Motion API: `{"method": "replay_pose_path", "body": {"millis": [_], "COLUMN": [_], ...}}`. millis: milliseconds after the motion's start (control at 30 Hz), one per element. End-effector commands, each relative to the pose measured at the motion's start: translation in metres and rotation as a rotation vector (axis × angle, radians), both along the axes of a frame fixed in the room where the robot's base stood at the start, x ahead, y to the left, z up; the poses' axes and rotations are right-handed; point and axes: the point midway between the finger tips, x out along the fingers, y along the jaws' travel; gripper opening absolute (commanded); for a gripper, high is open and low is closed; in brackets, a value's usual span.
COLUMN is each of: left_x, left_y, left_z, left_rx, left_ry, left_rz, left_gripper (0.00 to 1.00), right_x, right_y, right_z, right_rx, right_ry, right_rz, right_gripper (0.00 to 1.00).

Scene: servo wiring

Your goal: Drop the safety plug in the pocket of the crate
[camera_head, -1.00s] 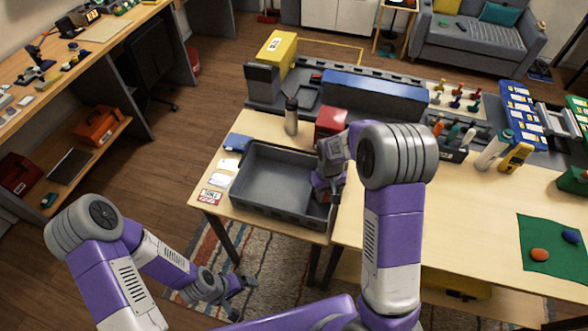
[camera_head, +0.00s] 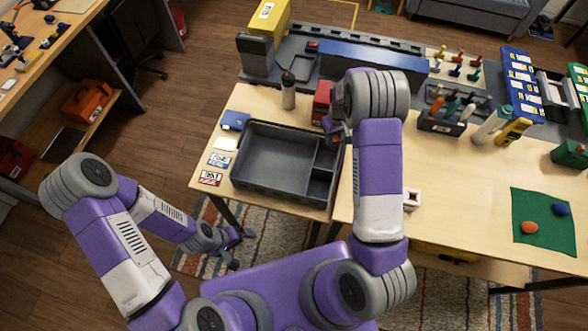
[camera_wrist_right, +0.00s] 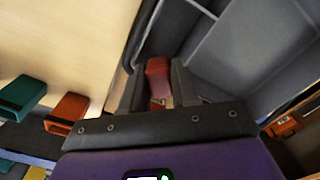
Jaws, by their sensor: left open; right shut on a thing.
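The grey crate (camera_head: 236,178) stands on the left table, with a large bay on its left and smaller pockets on its right side. My right gripper (camera_head: 333,128) is by the crate's back right corner, partly hidden by my arm. In the right wrist view my right gripper (camera_wrist_right: 158,90) is shut on the red safety plug (camera_wrist_right: 157,68), with the crate's dividers (camera_wrist_right: 200,40) beyond it. The plug cannot be made out in the head view. My left gripper (camera_head: 233,248) is open and empty, low in front of the table.
A red box (camera_head: 321,97) and a dark bottle (camera_head: 288,92) stand behind the crate. Cards (camera_head: 219,160) lie to its left. A white box (camera_head: 411,198) lies to the right. A tool holder (camera_head: 442,122) stands at the back right.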

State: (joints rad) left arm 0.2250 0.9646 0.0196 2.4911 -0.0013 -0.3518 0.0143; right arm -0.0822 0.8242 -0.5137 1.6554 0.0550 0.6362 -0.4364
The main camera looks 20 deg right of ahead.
Motion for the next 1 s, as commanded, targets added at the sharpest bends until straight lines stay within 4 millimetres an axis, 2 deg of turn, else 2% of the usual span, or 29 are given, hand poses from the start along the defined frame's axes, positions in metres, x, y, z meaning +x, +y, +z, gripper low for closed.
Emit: {"method": "replay_pose_path", "body": {"millis": [33, 167, 467, 500, 667, 1000], "left_x": [0.000, 0.000, 0.000, 0.000, 0.000, 0.000], "left_y": [0.000, 0.000, 0.000, 0.000, 0.000, 0.000], "left_z": [-0.008, -0.014, -0.014, -0.014, -0.014, -0.014], "left_rx": [0.000, 0.000, 0.000, 0.000, 0.000, 0.000], "left_ry": [0.000, 0.000, -0.001, -0.001, -0.001, -0.001], "left_rz": [0.000, 0.000, 0.000, 0.000, 0.000, 0.000], "left_gripper": [0.99, 0.99, 0.99, 0.99, 0.99, 0.99], "right_x": [0.000, 0.000, 0.000, 0.000, 0.000, 0.001], "right_y": [0.000, 0.000, 0.000, 0.000, 0.000, 0.000], "right_z": [-0.010, -0.019, -0.020, -0.020, -0.020, -0.017], "right_rx": [-0.001, -0.001, -0.001, -0.001, -0.001, -0.001], "right_ry": [0.000, -0.001, -0.002, -0.002, -0.002, -0.003], "right_rz": [0.000, 0.001, 0.000, 0.000, 0.000, 0.000], "right_gripper": [0.00, 0.00, 0.00, 0.34, 0.58, 0.59]}}
